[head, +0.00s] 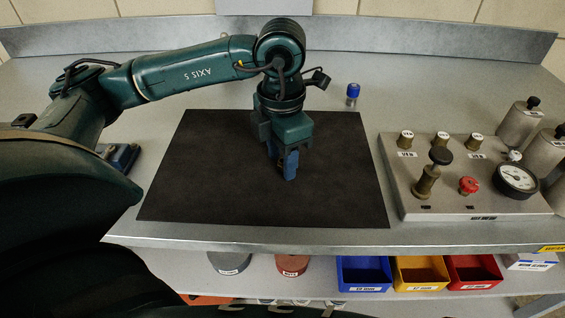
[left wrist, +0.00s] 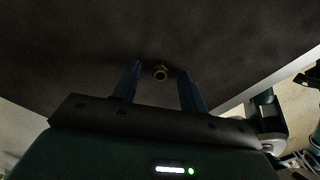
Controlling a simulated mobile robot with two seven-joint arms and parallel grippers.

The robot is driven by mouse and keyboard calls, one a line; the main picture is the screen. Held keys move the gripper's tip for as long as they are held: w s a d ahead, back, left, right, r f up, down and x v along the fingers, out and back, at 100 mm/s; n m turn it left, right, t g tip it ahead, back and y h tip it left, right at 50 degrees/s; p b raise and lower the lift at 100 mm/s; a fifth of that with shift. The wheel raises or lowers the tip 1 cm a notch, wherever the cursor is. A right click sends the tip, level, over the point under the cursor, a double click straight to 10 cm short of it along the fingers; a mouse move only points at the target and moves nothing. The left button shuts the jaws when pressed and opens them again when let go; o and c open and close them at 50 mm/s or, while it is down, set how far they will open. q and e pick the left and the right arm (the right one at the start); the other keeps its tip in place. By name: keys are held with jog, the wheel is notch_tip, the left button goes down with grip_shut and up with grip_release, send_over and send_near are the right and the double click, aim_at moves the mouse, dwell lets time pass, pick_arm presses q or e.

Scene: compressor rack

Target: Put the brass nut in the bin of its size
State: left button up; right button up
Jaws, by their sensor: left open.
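The fingers are open and apart from the nut. In the head view my left gripper (head: 289,172) points down over the middle of the mat and hides the nut. On the lower shelf stand a blue bin (head: 362,275), a yellow bin (head: 420,272) and a red bin (head: 473,271), each with a front label too small to read. My right gripper is not in view.
A valve panel (head: 470,205) with knobs and a gauge stands right of the mat. Metal cylinders (head: 518,122) stand behind it. A small blue-capped item (head: 353,94) is behind the mat. A grey round container (head: 229,262) and a red one (head: 292,264) sit left of the bins.

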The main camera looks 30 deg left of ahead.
pick_arm(q)
jog(key=shift+c, duration=0.5)
jog(key=c, duration=0.5)
grip_shut()
jog(key=shift+r, duration=0.1)
